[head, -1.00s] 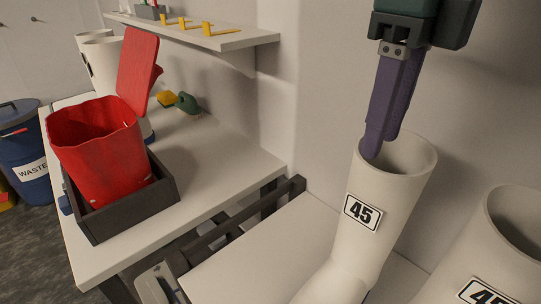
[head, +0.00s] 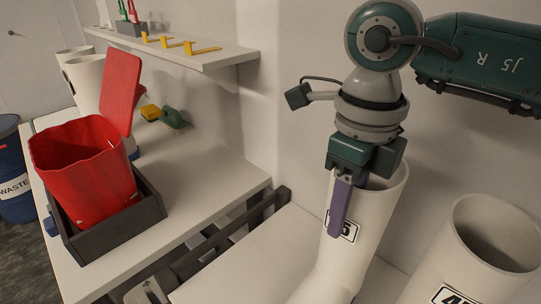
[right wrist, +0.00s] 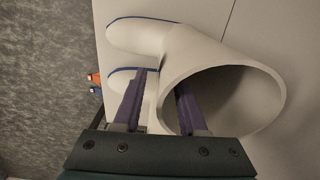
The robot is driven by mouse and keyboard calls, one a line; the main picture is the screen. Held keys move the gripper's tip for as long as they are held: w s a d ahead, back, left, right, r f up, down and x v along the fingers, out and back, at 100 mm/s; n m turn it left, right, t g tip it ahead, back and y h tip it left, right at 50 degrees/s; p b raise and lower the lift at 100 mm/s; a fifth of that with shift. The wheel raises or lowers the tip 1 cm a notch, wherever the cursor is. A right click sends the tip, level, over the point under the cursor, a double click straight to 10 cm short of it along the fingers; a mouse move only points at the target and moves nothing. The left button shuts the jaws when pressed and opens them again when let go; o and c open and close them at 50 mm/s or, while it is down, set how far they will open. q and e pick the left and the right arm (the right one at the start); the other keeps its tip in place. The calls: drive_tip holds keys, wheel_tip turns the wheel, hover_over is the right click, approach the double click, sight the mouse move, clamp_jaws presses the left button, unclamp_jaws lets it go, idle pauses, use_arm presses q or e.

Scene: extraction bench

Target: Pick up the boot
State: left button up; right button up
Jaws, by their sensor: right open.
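A tall white boot (head: 373,220) with a black-framed number label stands upright on the light bench. My right gripper (head: 342,208) reaches down at its top. One purple finger hangs outside the shaft, in front of the label and partly covering it. The right wrist view shows the boot's open rim (right wrist: 268,82), with the other finger inside the opening and the boot's wall between the two open fingers. The boot's toe is partly cut off in the head view. My left gripper is not in view.
A second white boot (head: 482,235) stands close on the right. A red container (head: 85,180) sits in a dark tray (head: 115,222) on the table at left. A wall shelf (head: 185,55) holds yellow items. A blue waste bin (head: 14,170) stands at far left.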

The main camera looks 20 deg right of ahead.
drive_tip(key=shift+f+b, duration=0.25)
drive_tip(key=shift+b, duration=0.05)
drive_tip(key=shift+c, duration=0.3)
clamp_jaws()
idle(0.3)
idle(1.1)
